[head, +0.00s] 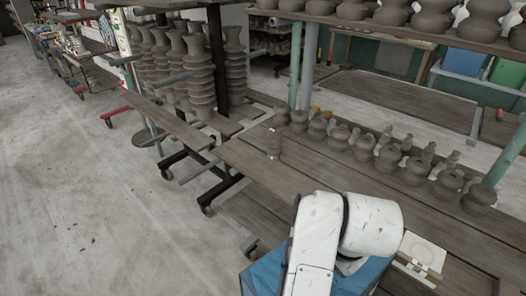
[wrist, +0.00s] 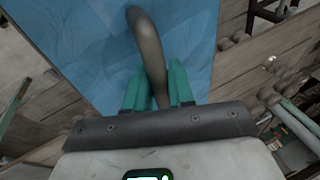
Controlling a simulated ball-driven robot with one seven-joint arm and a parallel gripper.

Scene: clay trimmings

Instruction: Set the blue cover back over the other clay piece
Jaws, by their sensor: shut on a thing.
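The blue cover (head: 264,272) shows at the bottom of the head view, partly hidden behind my white arm; its lower part is cut off by the frame. In the wrist view the blue cover (wrist: 80,45) fills much of the upper picture. A grey curved bar (wrist: 148,45), which looks like its handle, runs down between my fingers. My gripper (wrist: 158,88) has teal fingers shut on this bar. I cannot tell how far the cover is above the bench. No clay piece shows under or beside the cover.
The wooden bench (head: 250,165) has bare boards left of the arm. Several round clay pots (head: 363,147) line its far side, below a shelf (head: 400,30) of more pots. A pale square item (head: 424,252) lies right of the arm. Green posts (head: 307,65) stand behind.

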